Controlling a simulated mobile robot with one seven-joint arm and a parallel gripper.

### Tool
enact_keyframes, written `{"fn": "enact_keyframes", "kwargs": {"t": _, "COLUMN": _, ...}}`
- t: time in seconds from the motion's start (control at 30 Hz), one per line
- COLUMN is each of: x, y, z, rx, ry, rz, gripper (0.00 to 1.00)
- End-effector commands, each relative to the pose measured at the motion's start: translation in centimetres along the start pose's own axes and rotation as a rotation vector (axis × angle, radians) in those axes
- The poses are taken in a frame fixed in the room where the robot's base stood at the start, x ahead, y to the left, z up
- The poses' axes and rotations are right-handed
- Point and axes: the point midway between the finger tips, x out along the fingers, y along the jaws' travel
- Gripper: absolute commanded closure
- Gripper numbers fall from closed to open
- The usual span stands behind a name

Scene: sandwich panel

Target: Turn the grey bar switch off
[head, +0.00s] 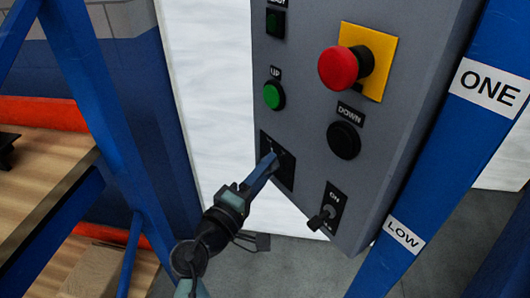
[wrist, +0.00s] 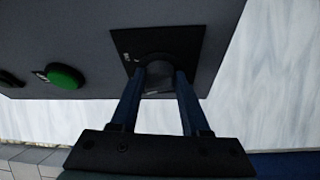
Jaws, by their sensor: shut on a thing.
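The grey bar switch (wrist: 158,72) sits on a square black plate (wrist: 186,46) on the control panel. In the wrist view it shows as a dark grey knob between my two blue fingers. My gripper (head: 271,159) reaches up to the plate from the lower left in the head view and is shut on the switch. In the head view the fingers hide most of the switch. The lettering on the plate is too small and dark to read, so I cannot tell its exact setting.
The grey panel (head: 311,120) also carries a red emergency button (head: 338,66), a green UP button (head: 274,95), a black DOWN button (head: 343,140) and a small toggle (head: 327,216) marked ON. Blue posts (head: 440,165) and wooden shelves (head: 45,185) flank it.

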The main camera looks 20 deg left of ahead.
Motion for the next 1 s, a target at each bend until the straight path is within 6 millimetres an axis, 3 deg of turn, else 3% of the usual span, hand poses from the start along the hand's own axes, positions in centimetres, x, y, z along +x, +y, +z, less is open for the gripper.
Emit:
{"fn": "enact_keyframes", "kwargs": {"t": 0.33, "x": -0.02, "y": 0.28, "z": -0.03, "rx": -0.136, "ry": 0.0, "rz": -0.059, "gripper": 1.0}}
{"fn": "enact_keyframes", "kwargs": {"t": 0.9, "x": -0.03, "y": 0.02, "z": 0.0, "rx": -0.162, "ry": 0.0, "rz": -0.069, "gripper": 1.0}}
{"fn": "enact_keyframes", "kwargs": {"t": 0.93, "x": -0.03, "y": 0.02, "z": 0.0, "rx": -0.162, "ry": 0.0, "rz": -0.069, "gripper": 0.49}}
{"fn": "enact_keyframes", "kwargs": {"t": 1.0, "x": -0.02, "y": 0.03, "z": 0.0, "rx": -0.162, "ry": 0.0, "rz": -0.069, "gripper": 0.36}}
